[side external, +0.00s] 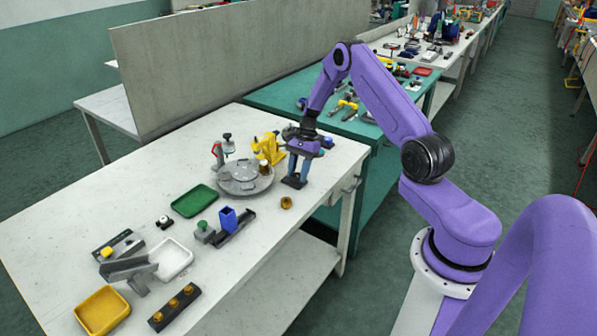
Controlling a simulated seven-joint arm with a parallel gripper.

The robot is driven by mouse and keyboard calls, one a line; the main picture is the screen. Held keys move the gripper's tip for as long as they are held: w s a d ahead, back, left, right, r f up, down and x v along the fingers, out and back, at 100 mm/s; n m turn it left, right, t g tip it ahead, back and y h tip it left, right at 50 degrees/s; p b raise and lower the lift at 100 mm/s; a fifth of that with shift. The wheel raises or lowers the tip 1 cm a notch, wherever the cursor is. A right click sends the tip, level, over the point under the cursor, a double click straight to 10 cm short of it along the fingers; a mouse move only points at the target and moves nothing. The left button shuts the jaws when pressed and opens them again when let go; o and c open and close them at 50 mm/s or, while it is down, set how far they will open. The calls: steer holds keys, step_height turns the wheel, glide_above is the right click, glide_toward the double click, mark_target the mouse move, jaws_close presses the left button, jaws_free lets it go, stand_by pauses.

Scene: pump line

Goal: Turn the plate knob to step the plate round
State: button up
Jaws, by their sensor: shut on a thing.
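The round grey plate (240,184) lies on the white bench near its far right part, with a small brown-topped piece (264,168) at its right edge. My gripper (297,174) points down just right of the plate. Its fingers are shut on what seems to be the plate knob, close above a small dark base (294,182). The fingers hide the knob itself, and its turn angle cannot be seen.
A yellow fixture (268,148) and a stand (229,145) stand behind the plate. A brass piece (286,203) lies in front of my gripper. A green tray (195,200) and a blue block (228,219) are nearer. The bench's right edge is close.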

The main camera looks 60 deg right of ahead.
steer(key=n+g, duration=0.1)
steer(key=n, duration=0.2)
steer(key=shift+w+n+h, duration=0.1)
steer(key=shift+n+h, duration=0.2)
steer(key=shift+n, duration=0.1)
steer(key=n+g, duration=0.2)
steer(key=n, duration=0.2)
steer(key=shift+w+h, duration=0.1)
steer(key=shift+h, duration=0.2)
steer(key=shift+n, duration=0.3)
steer(key=o, duration=1)
steer(key=v, duration=1.7)
steer(key=shift+a+r, duration=0.15)
steer(key=shift+r, duration=0.1)
